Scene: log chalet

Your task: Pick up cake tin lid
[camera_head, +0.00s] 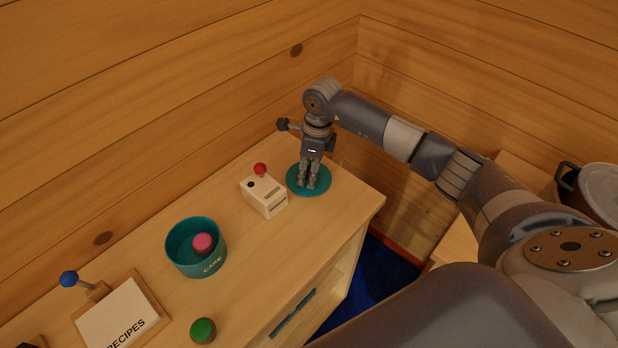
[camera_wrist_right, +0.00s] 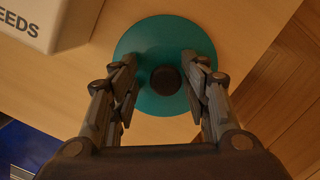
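The cake tin lid (camera_head: 295,181) is a flat teal disc lying on the wooden cabinet top near its right end. In the right wrist view the lid (camera_wrist_right: 150,42) shows a dark round knob (camera_wrist_right: 165,80) at its middle. My right gripper (camera_head: 308,184) points down over the lid. Its fingers (camera_wrist_right: 164,82) are apart, one on each side of the knob, with a gap to it on both sides. The teal cake tin (camera_head: 183,259), marked CAKE, stands open to the left with a pink-topped item (camera_head: 203,243) inside. My left gripper is not in view.
A cream box with a red knob (camera_head: 264,195) stands just left of the lid; its side reads SEEDS in the wrist view (camera_wrist_right: 35,20). A green-topped round item (camera_head: 203,331) and a recipes board (camera_head: 120,318) are at the front left. Wooden walls close off the back.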

